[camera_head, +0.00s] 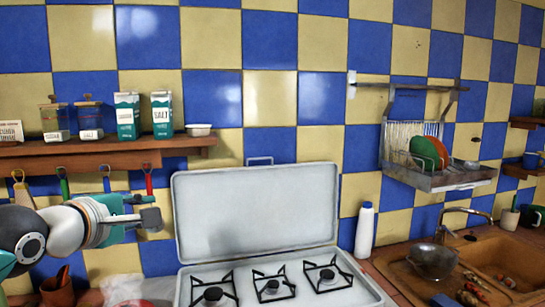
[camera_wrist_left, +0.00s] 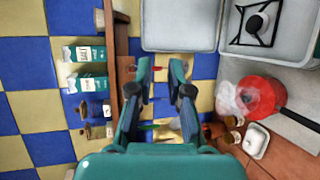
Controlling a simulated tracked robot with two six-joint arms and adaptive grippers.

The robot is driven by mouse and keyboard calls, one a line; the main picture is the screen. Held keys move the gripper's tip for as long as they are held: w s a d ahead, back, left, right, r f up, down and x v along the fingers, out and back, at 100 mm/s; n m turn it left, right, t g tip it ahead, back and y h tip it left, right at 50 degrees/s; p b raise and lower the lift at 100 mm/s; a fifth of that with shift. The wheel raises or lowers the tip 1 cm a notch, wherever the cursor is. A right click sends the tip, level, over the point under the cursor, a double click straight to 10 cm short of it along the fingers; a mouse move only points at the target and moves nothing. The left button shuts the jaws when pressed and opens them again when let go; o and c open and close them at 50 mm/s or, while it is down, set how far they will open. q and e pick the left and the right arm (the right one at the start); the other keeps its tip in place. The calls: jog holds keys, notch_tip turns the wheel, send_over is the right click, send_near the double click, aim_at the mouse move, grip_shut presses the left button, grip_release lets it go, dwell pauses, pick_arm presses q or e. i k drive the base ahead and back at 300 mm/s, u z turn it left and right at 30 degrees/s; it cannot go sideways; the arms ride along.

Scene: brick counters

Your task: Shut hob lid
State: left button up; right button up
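The hob lid (camera_head: 257,205) is a pale grey panel standing upright at the back of the hob, leaning near the tiled wall, with a small handle on its top edge. The hob (camera_head: 235,270) below it is open, with several black burner grates showing. The lid (camera_wrist_left: 180,22) and part of the hob (camera_wrist_left: 295,48) also show at the top of the left wrist view. My left gripper (camera_head: 148,210) is left of the lid, apart from it. In the left wrist view its fingers (camera_wrist_left: 160,72) are apart with nothing between them. My right gripper is not in view.
A wooden shelf (camera_head: 100,147) with jars and cartons is above my left gripper; utensils hang below it. A red pot (camera_wrist_left: 258,97) is beside the hob. A white bottle (camera_head: 364,230), a dish rack (camera_head: 435,182) and a sink (camera_head: 500,262) are on the right.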

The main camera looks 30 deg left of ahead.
aim_at(219, 213)
jog(key=i, duration=1.25)
jog(key=u, duration=0.05)
